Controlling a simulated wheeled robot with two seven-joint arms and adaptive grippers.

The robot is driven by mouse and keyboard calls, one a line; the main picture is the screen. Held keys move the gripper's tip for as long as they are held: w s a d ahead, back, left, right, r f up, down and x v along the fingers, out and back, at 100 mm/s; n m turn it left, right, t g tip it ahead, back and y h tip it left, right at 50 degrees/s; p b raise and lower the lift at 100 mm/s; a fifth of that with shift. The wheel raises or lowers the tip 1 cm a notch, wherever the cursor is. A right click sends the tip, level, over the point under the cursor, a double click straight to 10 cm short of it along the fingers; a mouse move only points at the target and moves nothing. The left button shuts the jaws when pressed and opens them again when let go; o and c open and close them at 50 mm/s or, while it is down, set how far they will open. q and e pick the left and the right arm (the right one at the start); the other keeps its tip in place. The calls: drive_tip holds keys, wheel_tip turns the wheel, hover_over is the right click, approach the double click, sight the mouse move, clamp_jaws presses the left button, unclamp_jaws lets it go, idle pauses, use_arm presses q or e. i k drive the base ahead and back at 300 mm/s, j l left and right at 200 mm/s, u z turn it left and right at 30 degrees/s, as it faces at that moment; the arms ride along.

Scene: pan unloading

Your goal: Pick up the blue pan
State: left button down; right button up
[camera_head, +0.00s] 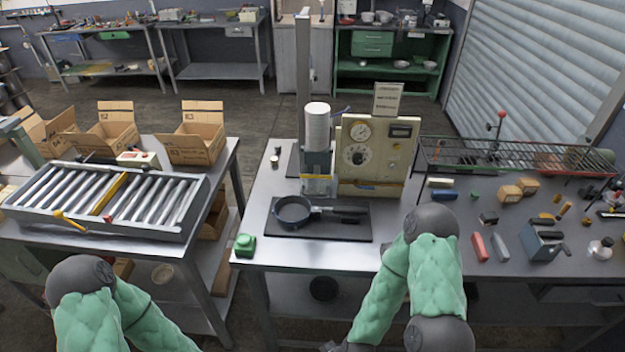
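The blue pan (293,211) rests on a black mat (330,233) on the middle metal table, below the column of a press machine. Its round bowl is at the left and its dark handle extends to the right. Both of my green-sleeved arms are bent, with their lower parts running down to the bottom edge, well short of the pan. At the bottom centre a dark end of my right arm, perhaps part of the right gripper (345,346), just shows; its fingers are not clear. My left gripper is below the frame. Nothing touches the pan.
The press (317,150) and a cream gauge box (375,155) stand behind the pan. A green block (244,245) sits at the table's left front. A roller conveyor (50,203) and cardboard boxes (197,140) are at left. Loose tools and a vise (541,241) crowd the right table.

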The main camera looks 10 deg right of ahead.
sight(293, 210)
drive_tip(key=i+l+u, duration=0.1)
drive_tip(key=l+u, duration=0.7)
drive_tip(key=l, duration=0.2)
drive_tip(key=k+l+u, duration=0.1)
drive_tip(key=l+u, duration=0.3)
drive_tip(key=l, duration=0.1)
